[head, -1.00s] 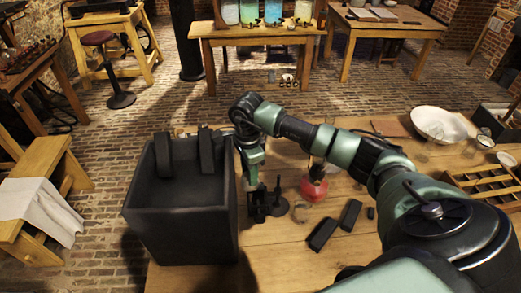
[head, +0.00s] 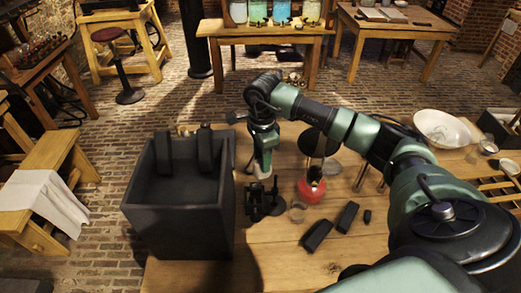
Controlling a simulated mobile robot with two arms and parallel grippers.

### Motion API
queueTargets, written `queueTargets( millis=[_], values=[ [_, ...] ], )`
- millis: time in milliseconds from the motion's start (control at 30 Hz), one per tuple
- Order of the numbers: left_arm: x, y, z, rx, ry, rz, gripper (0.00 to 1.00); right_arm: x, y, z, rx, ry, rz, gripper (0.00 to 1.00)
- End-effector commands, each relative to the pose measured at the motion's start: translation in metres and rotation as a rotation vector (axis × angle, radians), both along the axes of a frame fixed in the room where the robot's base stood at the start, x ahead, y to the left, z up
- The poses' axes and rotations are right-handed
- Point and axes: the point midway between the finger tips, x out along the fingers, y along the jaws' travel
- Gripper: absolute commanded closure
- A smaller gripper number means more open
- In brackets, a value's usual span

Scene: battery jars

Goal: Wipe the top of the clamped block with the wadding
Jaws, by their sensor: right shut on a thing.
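My right gripper (head: 262,169) points down just right of the dark box and is shut on a small pale piece, seemingly the wadding (head: 262,175). Only its lower end shows below the fingers. A small black clamp stand (head: 264,205) is on the wooden table just below and in front of the gripper in the picture. The block in it is too small and dark to tell apart from the clamp. The wadding appears above the clamp, and I cannot tell whether they touch. My left gripper is out of view.
A tall dark open box (head: 180,222) with two black slabs at its back rim stands left of the clamp. A red flask (head: 311,190), a small glass (head: 298,212) and black blocks (head: 317,236) lie to the right. A white bowl (head: 441,128) is farther back.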

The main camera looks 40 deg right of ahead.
Motion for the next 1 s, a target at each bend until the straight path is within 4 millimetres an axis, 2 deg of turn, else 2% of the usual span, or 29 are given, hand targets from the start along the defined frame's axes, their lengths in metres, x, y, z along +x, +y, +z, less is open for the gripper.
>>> queueTargets(
  millis=[100,267,500,1000],
  values=[
    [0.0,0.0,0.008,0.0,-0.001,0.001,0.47,0.0,-0.002,0.014,0.0,-0.002,-0.003,0.95],
    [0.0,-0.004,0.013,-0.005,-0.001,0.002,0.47,-0.001,-0.005,0.024,0.0,-0.002,-0.006,0.95],
    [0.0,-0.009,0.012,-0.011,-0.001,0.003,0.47,-0.001,-0.005,0.024,0.0,-0.001,-0.007,0.95],
    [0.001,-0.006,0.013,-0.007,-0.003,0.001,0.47,-0.001,-0.005,0.025,0.0,-0.001,-0.024,0.95]
  ],
)
